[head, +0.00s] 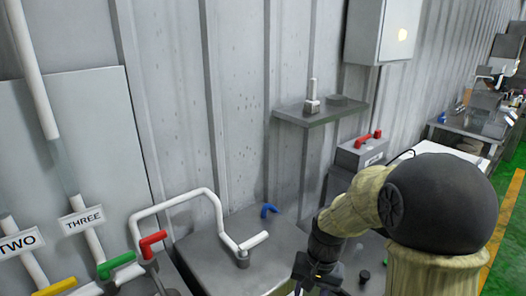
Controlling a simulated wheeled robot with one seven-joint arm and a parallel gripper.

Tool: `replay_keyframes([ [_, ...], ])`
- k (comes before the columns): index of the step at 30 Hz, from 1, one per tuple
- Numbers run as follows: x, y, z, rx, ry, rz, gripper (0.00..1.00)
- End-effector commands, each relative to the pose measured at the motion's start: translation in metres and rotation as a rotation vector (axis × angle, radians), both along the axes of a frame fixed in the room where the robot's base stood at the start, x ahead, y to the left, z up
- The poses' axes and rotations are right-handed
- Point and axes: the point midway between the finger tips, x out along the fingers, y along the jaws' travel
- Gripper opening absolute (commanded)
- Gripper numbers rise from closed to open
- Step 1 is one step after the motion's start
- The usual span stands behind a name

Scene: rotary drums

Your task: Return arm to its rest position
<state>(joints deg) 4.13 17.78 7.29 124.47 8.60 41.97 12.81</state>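My arm comes in from the right with a large dark joint and beige sleeves, and bends down to the left. My gripper (316,282) is dark and hangs low at the bottom edge of the head view, over or near the grey bench top (205,248). Its fingers are cut off or too small to make out, so I cannot tell whether it is open or holds anything.
White pipes with signs TWO (18,243) and THREE (82,220) stand at left, with yellow (55,287), green (117,264) and red (152,242) handles. A blue hook-shaped piece (269,209) lies on the bench. A wall shelf (318,117) and grey cabinet (381,30) hang behind.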

Motion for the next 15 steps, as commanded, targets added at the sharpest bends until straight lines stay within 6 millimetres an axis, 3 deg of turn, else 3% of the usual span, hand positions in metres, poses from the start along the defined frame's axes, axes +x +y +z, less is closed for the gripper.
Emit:
replay_keyframes([
  [9, -0.063, -0.037, -0.001, -0.138, -0.279, 0.233, 0.42],
  [15, -0.073, -0.041, -0.001, -0.159, -0.324, 0.277, 0.42],
])
